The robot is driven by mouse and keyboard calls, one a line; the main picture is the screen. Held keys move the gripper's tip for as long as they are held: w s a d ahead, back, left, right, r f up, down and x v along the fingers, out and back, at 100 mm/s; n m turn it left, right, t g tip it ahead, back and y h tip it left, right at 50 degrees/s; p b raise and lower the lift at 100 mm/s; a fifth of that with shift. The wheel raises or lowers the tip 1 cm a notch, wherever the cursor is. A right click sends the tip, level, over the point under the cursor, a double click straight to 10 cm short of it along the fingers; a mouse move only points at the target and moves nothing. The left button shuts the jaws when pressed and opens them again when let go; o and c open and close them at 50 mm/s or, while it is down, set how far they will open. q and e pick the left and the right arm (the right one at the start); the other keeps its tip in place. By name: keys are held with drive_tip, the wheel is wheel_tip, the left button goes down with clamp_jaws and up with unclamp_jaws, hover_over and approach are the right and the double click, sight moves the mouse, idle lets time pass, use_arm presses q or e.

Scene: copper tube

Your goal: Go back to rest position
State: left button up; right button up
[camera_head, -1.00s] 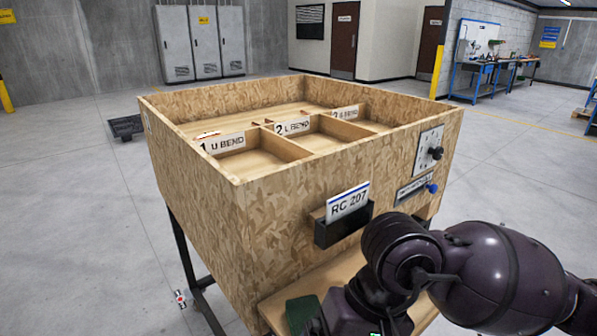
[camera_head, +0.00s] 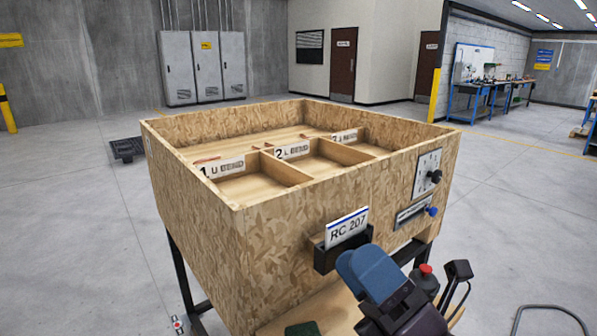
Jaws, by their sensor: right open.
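My right gripper (camera_head: 366,274) is at the lower centre, in front of the wooden box's front face and just below the RC 207 card. Its blue fingers point up toward the card holder. They are open, and I see nothing between them. Whether they touch the holder cannot be told from this angle. My dark right wrist runs down out of the bottom of the picture. My left gripper is not in view.
The wooden box (camera_head: 290,235) has compartments labelled U bend and L bend. A black holder (camera_head: 327,258) carries the RC 207 card (camera_head: 347,229). A red button (camera_head: 426,269) sits right of my gripper. A dark green object (camera_head: 302,328) lies below. The floor at right looks largely clear.

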drive_tip(key=w+d+f+m+g+h, duration=0.1)
drive_tip(key=d+f+m+h, duration=0.8)
drive_tip(key=m, duration=0.4)
drive_tip(key=d+f+m+g+h, duration=0.1)
drive_tip(key=d+f+m+h, duration=0.6)
drive_tip(key=f+m+h, duration=0.45)
drive_tip(key=s+d+f+m+g, duration=0.2)
drive_tip(key=s+f+m+g, duration=0.4)
drive_tip(key=s, duration=0.3)
drive_tip(key=s+d+f+m+g, duration=0.3)
drive_tip(key=s+f+m+g, duration=0.15)
drive_tip(key=s+f, duration=0.4)
drive_tip(key=w+f+n+t+y, duration=0.1)
drive_tip(key=w+f+t, duration=0.6)
drive_tip(key=f, duration=0.2)
drive_tip(key=shift+a+f+n, duration=0.3)
drive_tip(key=shift+f, duration=0.1)
